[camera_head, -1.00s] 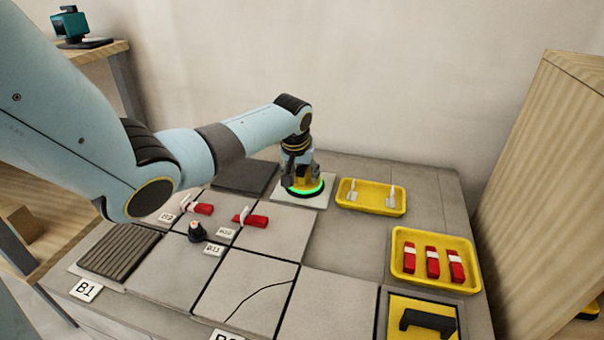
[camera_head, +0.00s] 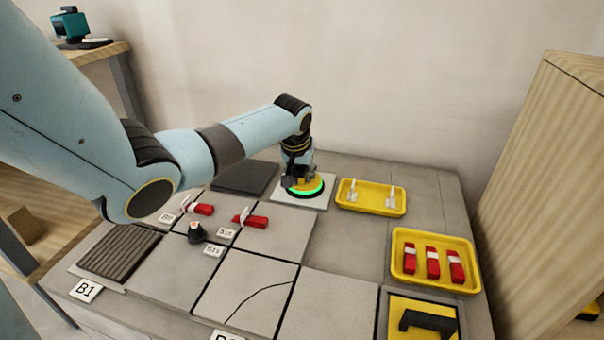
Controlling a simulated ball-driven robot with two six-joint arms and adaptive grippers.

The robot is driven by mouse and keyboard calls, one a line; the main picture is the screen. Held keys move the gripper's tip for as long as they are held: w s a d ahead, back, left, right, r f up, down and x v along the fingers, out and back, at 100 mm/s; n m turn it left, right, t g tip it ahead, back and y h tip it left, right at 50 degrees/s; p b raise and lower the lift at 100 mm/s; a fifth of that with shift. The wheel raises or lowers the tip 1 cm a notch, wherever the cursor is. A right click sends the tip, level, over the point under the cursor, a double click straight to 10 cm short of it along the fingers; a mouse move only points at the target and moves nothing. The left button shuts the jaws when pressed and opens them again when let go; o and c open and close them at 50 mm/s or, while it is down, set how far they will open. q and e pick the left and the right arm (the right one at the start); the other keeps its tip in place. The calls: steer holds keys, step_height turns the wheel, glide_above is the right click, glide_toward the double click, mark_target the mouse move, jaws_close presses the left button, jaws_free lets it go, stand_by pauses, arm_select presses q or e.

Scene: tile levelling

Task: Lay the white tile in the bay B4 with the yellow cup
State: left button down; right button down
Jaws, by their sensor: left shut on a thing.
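The white tile (camera_head: 318,203) lies at the back middle of the tiled worktop, beside the dark grey slab. The yellow cup (camera_head: 296,183), with a lit green ring around its dark base, sits on top of this tile and covers its middle. My left gripper (camera_head: 298,176) comes down from above, shut on the cup's upper part; its fingertips are partly hidden. I cannot read a B4 label in this view. My right gripper is not in view.
Red wedges with white clips (camera_head: 256,221) and a small dark knob (camera_head: 197,232) stand on the left tiles. A yellow tray of white clips (camera_head: 371,210), a yellow tray of red wedges (camera_head: 434,288) and a black tool (camera_head: 428,322) lie right. A bare recess (camera_head: 350,243) shows centre right.

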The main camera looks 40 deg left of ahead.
arm_select(q)
steer(key=c, duration=1.1)
jaws_free()
steer(key=shift+c, duration=0.2)
steer(key=shift+r, duration=0.1)
steer(key=v, duration=1.1)
steer(key=shift+r, duration=0.4)
steer(key=shift+s+d, duration=0.1)
steer(key=shift+s, duration=0.1)
